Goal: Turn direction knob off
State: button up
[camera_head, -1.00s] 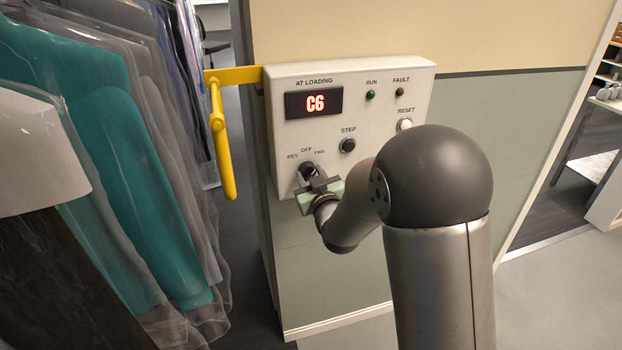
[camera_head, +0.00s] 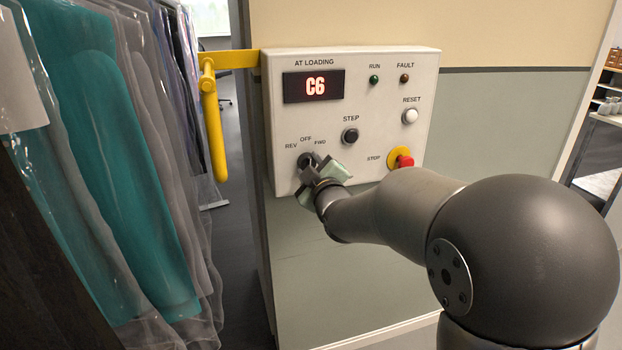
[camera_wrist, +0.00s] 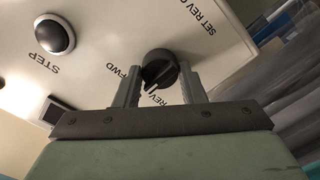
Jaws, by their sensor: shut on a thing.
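The black direction knob (camera_head: 304,159) sits low on the white control panel (camera_head: 390,130), below the labels REV, OFF and FWD. My gripper (camera_head: 312,168) is at the knob, tilted, and partly covers it. In the wrist view the round knob (camera_wrist: 160,67) lies between the two grey fingers of my gripper (camera_wrist: 161,80), which is shut on it. I cannot tell surely which label the knob points at.
The display (camera_head: 314,86) reads C6. The black STEP button (camera_head: 350,135), white RESET button (camera_head: 410,116) and red STOP button (camera_head: 404,160) share the panel. A yellow bar (camera_head: 213,120) stands left of it, beside bagged garments (camera_head: 95,170).

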dwell(0.4)
jog(key=o, duration=1)
jog(key=shift+s, duration=0.1)
jog(key=b+v, duration=0.2)
jog(key=v, duration=1.5)
jog(key=shift+d, duration=0.15)
